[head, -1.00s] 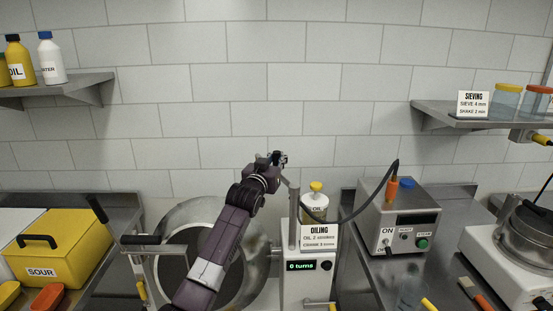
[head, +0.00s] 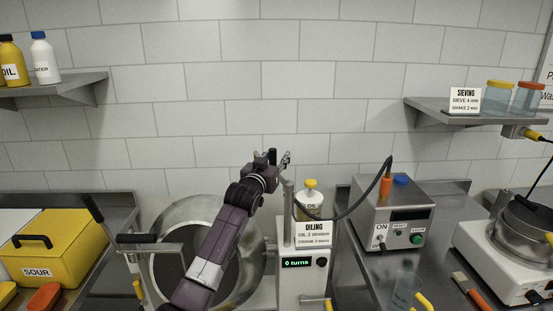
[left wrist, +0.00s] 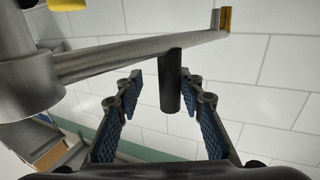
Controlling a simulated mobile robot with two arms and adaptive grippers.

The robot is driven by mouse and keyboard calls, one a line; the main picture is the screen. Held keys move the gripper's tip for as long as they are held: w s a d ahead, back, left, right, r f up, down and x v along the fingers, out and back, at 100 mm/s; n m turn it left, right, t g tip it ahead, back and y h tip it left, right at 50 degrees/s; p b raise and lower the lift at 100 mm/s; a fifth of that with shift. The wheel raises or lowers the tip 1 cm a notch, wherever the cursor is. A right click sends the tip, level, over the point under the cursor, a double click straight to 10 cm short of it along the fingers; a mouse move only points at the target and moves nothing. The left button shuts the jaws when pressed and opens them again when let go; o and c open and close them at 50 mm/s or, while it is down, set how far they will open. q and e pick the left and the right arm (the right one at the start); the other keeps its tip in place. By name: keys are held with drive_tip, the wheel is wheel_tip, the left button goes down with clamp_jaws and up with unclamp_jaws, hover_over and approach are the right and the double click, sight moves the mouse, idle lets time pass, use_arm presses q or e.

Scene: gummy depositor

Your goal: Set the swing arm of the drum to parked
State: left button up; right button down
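The swing arm is a grey metal bar (left wrist: 140,52) running from a thick round post, with a brass-coloured tip, in the left wrist view. A dark cylindrical handle (left wrist: 171,80) joins the bar and sits between the fingers of my left gripper (left wrist: 165,112), with gaps on both sides. The gripper is open. In the head view, my left gripper (head: 274,159) is at the top of the post (head: 288,215); the bar is hard to make out there. The steel drum (head: 242,262) is lower left, partly hidden by my left arm. My right gripper is not in view.
The white drum unit (head: 291,287) reads "0 turns". An oil bottle (head: 313,197) and the OILING sign (head: 313,239) stand close to the post. A grey control box (head: 408,222) with a dark cable is on the right. A yellow SOUR box (head: 60,243) is on the left.

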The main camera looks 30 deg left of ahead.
use_arm(q)
drive_tip(key=shift+s+a+r, duration=0.1)
drive_tip(key=shift+a, duration=0.05)
drive_tip(key=shift+s, duration=0.1)
drive_tip(key=v, duration=1.1)
drive_tip(key=shift+s, duration=0.35)
